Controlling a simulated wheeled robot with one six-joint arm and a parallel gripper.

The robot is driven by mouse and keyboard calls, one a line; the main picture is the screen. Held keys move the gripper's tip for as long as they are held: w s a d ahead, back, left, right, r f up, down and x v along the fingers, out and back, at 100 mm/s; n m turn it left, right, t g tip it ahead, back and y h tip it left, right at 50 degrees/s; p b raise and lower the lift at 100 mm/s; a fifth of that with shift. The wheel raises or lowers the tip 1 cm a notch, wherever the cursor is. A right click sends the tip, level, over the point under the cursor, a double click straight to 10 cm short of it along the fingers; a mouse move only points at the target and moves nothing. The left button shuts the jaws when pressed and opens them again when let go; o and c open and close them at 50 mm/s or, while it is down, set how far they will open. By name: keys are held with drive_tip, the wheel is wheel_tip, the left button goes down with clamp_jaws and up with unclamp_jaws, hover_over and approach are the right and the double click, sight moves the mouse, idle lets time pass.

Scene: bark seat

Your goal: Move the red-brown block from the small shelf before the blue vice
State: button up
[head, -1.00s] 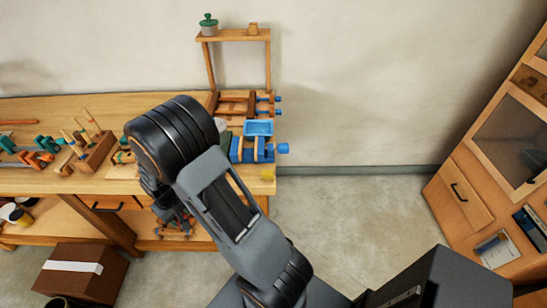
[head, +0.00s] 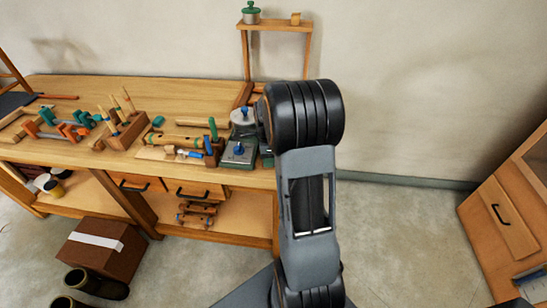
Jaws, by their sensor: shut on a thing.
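The small shelf (head: 272,26) stands at the back of the workbench, against the wall. It bears a green-lidded pot and a small tan block (head: 295,19); no red-brown block shows on it.
The workbench (head: 185,95) holds clamps (head: 65,128), a tool block (head: 127,130) and a grey device with a blue knob (head: 239,152). A cardboard box (head: 103,250) and boots are on the floor at left. A wooden cabinet (head: 500,215) stands at right. The floor between is clear.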

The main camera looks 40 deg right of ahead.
drive_tip(key=shift+s+d+r+m, duration=0.15)
drive_tip(key=shift+s+d+m, duration=0.1)
drive_tip(key=shift+d+m, duration=0.65)
drive_tip(key=shift+m+b, duration=0.3)
drive_tip(key=shift+f+b, duration=2.2)
drive_tip(key=shift+f, duration=0.9)
drive_tip(key=shift+a, duration=0.2)
drive_tip(key=shift+f, duration=0.35)
drive_tip(key=o, duration=1.3)
drive_tip(key=shift+o, duration=0.2)
drive_tip(key=shift+r, duration=0.2)
